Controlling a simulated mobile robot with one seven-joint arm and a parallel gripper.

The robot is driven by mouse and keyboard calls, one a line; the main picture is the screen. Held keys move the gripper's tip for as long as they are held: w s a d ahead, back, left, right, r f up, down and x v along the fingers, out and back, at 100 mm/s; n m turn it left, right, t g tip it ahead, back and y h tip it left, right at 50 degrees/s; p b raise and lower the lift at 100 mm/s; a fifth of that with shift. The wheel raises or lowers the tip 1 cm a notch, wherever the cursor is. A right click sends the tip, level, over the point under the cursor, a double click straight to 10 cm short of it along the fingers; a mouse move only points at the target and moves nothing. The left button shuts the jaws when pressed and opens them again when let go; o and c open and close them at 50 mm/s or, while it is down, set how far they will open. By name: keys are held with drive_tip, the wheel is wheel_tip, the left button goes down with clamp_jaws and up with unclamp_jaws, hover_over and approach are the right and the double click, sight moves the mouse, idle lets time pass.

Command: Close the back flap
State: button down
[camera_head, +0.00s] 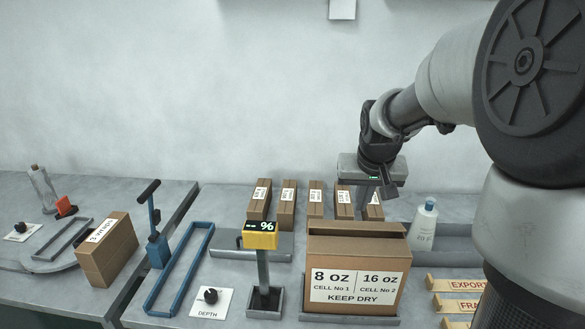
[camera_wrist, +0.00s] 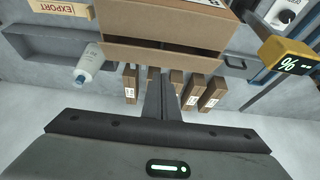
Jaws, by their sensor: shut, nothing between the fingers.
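The brown cardboard box (camera_head: 357,262) stands at front centre in the head view, labelled 8 oz, 16 oz and KEEP DRY. Its back flap (camera_head: 356,229) appears raised along the far edge of the top opening. In the wrist view the back flap (camera_wrist: 160,57) is a wide brown panel on the box side nearest my gripper. My gripper (camera_head: 386,202) is behind the box at its right, fingers pointing down. In the wrist view my gripper (camera_wrist: 163,82) is shut and empty, fingertips close to the flap; I cannot tell whether they touch.
Several small labelled cartons (camera_head: 315,200) stand in a row behind the box. A white bottle (camera_head: 423,226) stands to its right. A yellow display on a post (camera_head: 260,238) stands at its left.

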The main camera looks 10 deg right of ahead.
sight(357, 227)
drive_tip(key=f, duration=0.4)
drive_tip(key=shift+s+a+f, duration=0.15)
drive_tip(key=shift+s+f, duration=0.1)
drive_tip(key=shift+s, duration=0.15)
drive_tip(key=shift+s+a+f+b, duration=0.2)
drive_tip(key=shift+s+f+b, duration=0.45)
drive_tip(key=shift+f, duration=0.25)
drive_tip(key=shift+r, duration=0.15)
